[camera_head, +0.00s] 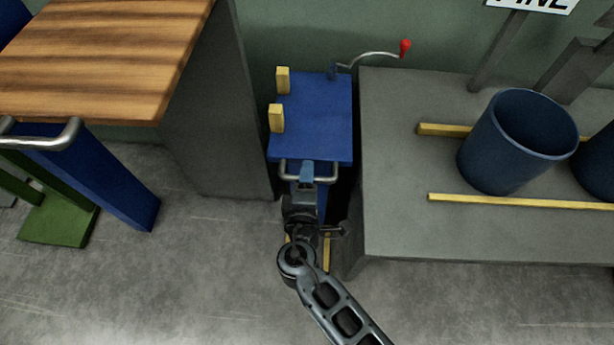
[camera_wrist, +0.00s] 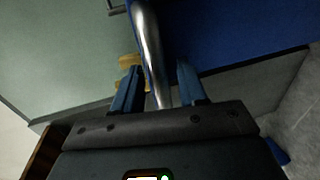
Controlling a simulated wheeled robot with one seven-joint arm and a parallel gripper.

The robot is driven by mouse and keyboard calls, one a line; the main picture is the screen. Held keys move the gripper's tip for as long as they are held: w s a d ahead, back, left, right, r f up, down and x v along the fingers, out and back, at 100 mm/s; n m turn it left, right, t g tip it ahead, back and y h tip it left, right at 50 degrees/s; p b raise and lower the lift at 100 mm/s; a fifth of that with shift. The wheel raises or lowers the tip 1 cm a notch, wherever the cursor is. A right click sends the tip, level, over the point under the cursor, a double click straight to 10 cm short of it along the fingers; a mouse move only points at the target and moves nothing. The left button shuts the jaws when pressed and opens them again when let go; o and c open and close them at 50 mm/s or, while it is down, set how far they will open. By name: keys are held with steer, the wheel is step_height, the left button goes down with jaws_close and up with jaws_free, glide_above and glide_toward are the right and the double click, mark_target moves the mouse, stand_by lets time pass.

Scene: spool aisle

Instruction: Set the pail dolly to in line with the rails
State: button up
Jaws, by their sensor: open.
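The pail dolly (camera_head: 318,115) is a blue cart with two yellow blocks at its left edge and a metal bar handle at its front. It stands against the left end of the grey bench (camera_head: 400,225). Two yellow rails (camera_head: 470,199) run along the bench top. The dolly's top looks slightly turned relative to them. My gripper (camera_head: 306,175) is at the dolly's handle. In the wrist view, the handle bar (camera_wrist: 152,50) passes between the two blue fingers of my gripper (camera_wrist: 158,88), which stand apart. Whether a finger touches the bar is unclear.
A dark blue pail (camera_head: 500,150) stands on the rails, with another at the right edge. A crank with a red knob (camera_head: 405,48) is behind the dolly. A wood-topped counter (camera_head: 90,60) is close on the left, with another blue cart (camera_head: 130,195). Front floor is clear.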

steer(key=shift+c, duration=0.4)
jaws_close()
